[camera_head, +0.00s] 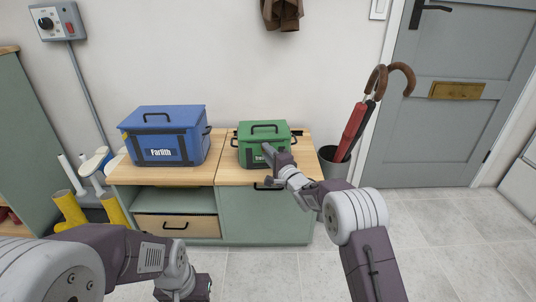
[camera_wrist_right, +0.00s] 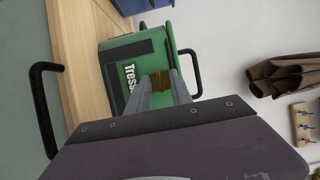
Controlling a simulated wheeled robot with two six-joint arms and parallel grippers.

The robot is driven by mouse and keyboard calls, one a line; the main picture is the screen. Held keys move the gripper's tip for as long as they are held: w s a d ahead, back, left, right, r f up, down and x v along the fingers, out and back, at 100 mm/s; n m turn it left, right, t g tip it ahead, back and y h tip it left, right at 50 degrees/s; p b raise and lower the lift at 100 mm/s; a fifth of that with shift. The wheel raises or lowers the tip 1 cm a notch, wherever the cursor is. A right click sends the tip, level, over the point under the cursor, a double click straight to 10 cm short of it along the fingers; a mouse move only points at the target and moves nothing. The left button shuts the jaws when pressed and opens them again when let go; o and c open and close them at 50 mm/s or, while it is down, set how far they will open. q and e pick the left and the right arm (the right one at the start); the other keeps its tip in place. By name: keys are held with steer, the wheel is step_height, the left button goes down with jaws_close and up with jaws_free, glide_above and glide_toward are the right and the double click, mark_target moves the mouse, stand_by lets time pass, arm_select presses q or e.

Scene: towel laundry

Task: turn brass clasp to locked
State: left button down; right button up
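The green box (camera_head: 252,154) stands on the wooden cabinet top in the head view, with a black handle on its lid. In the right wrist view the green box (camera_wrist_right: 118,50) fills the middle, turned sideways, with white lettering. A small brass-coloured patch, likely the clasp (camera_wrist_right: 160,82), shows between my right fingertips. My right gripper (camera_head: 268,150) is at the front of the green box; in its wrist view the right gripper (camera_wrist_right: 160,80) has its fingers apart. Contact with the clasp cannot be told. My left gripper (camera_head: 198,290) is low at the bottom edge, its fingers unclear.
A blue box (camera_head: 165,136) stands left of the green one on the cabinet top (camera_head: 222,160). A bin (camera_head: 333,165) with umbrellas is close on the right. Yellow boots (camera_head: 70,210) stand at the left. The floor in front is clear.

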jaws_close()
steer(key=shift+a+r+n+g+h+p, duration=0.15)
steer(key=shift+n+g+h+p, duration=0.25)
steer(key=shift+n+h+p, duration=1.65)
steer(key=shift+a+r+n+g+h+p, duration=0.1)
steer(key=shift+n+g+h+p, duration=0.25)
steer(key=shift+n+p, duration=3.4)
steer(key=shift+a+r+n+g+h+p, duration=0.15)
steer(key=shift+n+g+h+p, duration=0.6)
steer(key=shift+p, duration=3.95)
steer(key=shift+d+n+t+h, duration=0.1)
steer(key=shift+n+t+h, duration=0.2)
steer(key=shift+h, duration=0.15)
